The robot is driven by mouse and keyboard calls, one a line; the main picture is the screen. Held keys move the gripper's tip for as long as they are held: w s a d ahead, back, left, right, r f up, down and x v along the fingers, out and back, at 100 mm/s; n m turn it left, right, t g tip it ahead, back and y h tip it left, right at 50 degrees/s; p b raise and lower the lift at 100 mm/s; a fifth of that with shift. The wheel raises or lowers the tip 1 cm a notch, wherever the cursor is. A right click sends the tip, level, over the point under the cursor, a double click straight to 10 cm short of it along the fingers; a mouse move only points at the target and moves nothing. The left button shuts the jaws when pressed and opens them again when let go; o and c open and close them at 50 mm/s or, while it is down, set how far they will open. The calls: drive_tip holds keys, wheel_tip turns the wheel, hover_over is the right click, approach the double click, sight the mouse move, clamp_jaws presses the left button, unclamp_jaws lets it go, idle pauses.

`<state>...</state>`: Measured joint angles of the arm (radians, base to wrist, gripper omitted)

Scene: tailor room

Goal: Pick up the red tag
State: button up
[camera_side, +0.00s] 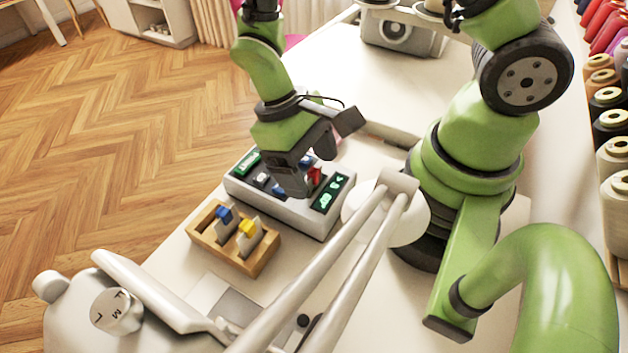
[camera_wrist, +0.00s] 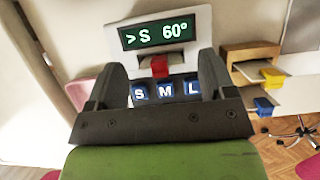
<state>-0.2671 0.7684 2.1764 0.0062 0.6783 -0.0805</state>
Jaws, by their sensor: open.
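The red tag (camera_side: 315,176) sits at the grey-white device (camera_side: 290,222), partly hidden by my gripper in the side view. In the wrist view the red tag (camera_wrist: 159,66) stands in front of a dark slot, below a green display and above blue S, M and L keys. My gripper (camera_side: 301,188) points down over the device. Its open fingers show in the wrist view (camera_wrist: 160,76), one on each side of the red tag, with visible gaps. I cannot tell whether the fingertips are level with the tag.
A wooden rack (camera_side: 205,236) with a blue tag (camera_side: 224,214) and a yellow tag (camera_side: 247,227) stands left of the device. A display in the wrist view (camera_wrist: 157,34) reads ">S 60°". Thread spools (camera_side: 612,155) line the right edge. White rails (camera_side: 330,270) cross the foreground.

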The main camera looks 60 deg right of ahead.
drive_tip(key=c, duration=1.1)
drive_tip(key=shift+o, duration=0.2)
